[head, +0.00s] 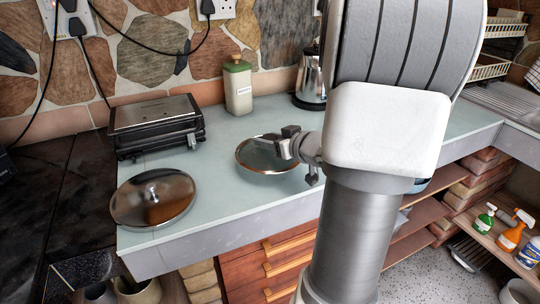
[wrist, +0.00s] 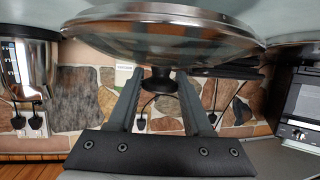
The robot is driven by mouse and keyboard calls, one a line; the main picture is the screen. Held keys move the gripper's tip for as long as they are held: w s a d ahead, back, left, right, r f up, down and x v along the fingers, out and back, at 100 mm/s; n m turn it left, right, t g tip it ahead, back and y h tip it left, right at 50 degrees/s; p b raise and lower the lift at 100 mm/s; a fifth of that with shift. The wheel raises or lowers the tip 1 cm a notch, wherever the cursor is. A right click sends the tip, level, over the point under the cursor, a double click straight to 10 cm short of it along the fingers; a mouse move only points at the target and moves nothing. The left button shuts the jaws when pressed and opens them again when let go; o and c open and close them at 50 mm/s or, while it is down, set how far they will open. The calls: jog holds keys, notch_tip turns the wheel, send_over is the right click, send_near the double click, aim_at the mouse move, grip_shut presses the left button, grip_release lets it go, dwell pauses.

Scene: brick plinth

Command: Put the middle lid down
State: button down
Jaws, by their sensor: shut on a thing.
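A round lid with a shiny metal rim (head: 252,164) is held level at the middle of the pale counter, low over it; I cannot tell whether its rim touches. My gripper (head: 285,147) reaches over it from the right. In the wrist view the lid (wrist: 165,30) fills the top, and my gripper (wrist: 160,82) is shut on its dark knob (wrist: 158,80). My arm hides the counter to the right.
A black and steel grill (head: 155,123) stands at the back left, a cream canister (head: 238,88) with a green top and a steel kettle (head: 311,80) along the wall. The counter (head: 218,205) is clear between the lids. Its front edge is close.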

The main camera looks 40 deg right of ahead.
aim_at(270, 152)
jog(key=shift+f+b, duration=0.75)
jog(key=shift+f, duration=1)
jog(key=shift+f, duration=0.2)
jog(key=shift+c, duration=1.6)
grip_release()
